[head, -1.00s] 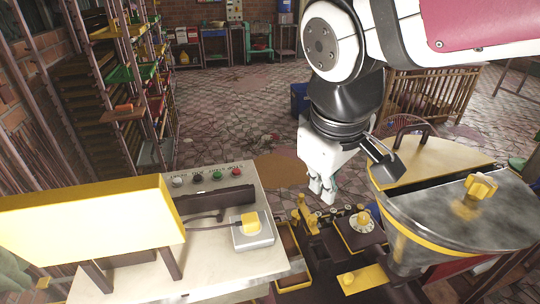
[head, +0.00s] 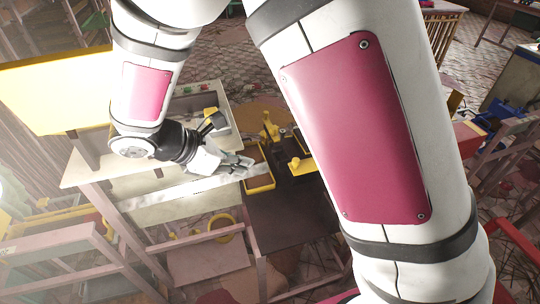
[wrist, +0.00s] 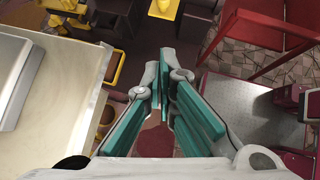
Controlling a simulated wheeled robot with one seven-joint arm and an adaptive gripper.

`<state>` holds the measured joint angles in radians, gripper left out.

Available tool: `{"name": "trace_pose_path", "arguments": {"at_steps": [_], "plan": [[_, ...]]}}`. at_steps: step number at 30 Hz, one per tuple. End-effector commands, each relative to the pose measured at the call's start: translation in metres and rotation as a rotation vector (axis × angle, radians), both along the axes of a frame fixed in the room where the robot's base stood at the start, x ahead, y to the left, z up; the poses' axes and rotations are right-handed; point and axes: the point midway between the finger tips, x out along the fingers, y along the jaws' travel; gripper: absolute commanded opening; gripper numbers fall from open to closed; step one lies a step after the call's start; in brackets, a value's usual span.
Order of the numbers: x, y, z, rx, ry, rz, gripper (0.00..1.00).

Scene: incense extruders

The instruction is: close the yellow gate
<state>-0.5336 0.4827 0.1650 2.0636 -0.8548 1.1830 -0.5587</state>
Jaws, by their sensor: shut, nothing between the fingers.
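Several yellow parts stand on the dark low bench; I cannot tell for certain which is the gate. A yellow upright fitting (head: 269,127) stands at the bench's back. A flat yellow piece (head: 300,163) lies to its right. A yellow-rimmed tray (head: 260,186) is at the bench's left. My gripper (head: 248,166) is shut and empty, pointing right, its tips near the tray in the picture. In the wrist view my gripper (wrist: 166,62) has its teal-padded fingers together, apart from the yellow parts (wrist: 68,8) at the top left.
A pale table (head: 135,197) with a large yellow panel (head: 50,85) lies left, its edge close to my gripper. Red metal frames (wrist: 262,25) stand at the upper right of the wrist view. My upper arm covers much of the head view.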

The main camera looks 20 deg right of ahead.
Motion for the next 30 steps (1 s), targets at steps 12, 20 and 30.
{"name": "trace_pose_path", "arguments": {"at_steps": [12,20,30], "plan": [[0.010,-0.042,-0.043,-0.003,0.004,-0.002,0.00],[0.019,-0.078,-0.069,-0.001,0.001,-0.004,0.00],[0.028,-0.105,-0.070,0.001,0.001,0.001,0.00]]}}
